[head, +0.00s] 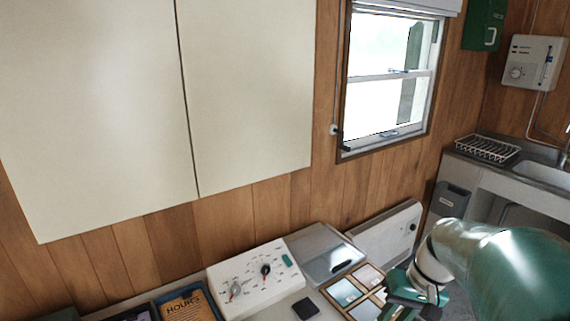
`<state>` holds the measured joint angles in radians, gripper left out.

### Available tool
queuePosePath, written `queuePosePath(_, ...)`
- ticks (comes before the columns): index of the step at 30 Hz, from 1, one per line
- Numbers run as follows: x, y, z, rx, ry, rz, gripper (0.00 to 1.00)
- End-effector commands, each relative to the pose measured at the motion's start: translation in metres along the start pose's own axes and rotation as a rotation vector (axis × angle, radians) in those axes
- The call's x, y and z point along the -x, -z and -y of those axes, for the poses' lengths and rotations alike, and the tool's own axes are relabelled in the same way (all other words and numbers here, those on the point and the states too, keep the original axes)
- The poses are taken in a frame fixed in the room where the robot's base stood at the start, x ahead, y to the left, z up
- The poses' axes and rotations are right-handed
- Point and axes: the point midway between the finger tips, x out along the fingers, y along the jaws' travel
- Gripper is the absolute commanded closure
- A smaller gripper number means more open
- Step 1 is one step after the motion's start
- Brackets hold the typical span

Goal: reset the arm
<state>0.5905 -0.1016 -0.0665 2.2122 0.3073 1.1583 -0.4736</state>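My arm comes in from the lower right of the head view, green and white. My gripper (408,308) is at its end, low in the picture, above the right part of the worktop and beside a wooden tray with several compartments (338,300). The gripper's fingertips are cut off or hidden at the bottom edge, so I cannot see whether it is open or shut, or whether it holds anything.
A white control panel with knobs (240,276), a grey lidded box (318,250), a small black square (305,309) and an orange notice (188,306) are on the worktop. A sink (545,174) and dish rack (487,148) are at right. Large cabinets (250,90) hang above.

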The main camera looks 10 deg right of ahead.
Motion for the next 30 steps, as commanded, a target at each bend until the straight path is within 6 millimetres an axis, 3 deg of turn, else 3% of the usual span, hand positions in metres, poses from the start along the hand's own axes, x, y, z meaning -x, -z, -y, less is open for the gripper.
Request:
queuePosePath(1,0.004,-0.006,0.022,0.046,-0.037,-0.025,0.75)
queuePosePath(6,0.014,-0.027,0.075,0.156,-0.14,-0.124,0.75)
queuePosePath(15,0.026,-0.074,0.144,0.34,-0.22,-0.356,0.75)
queuePosePath(20,0.029,-0.088,0.159,0.387,-0.22,-0.43,0.75)
queuePosePath(30,0.029,-0.09,0.16,0.39,-0.22,-0.442,0.75)
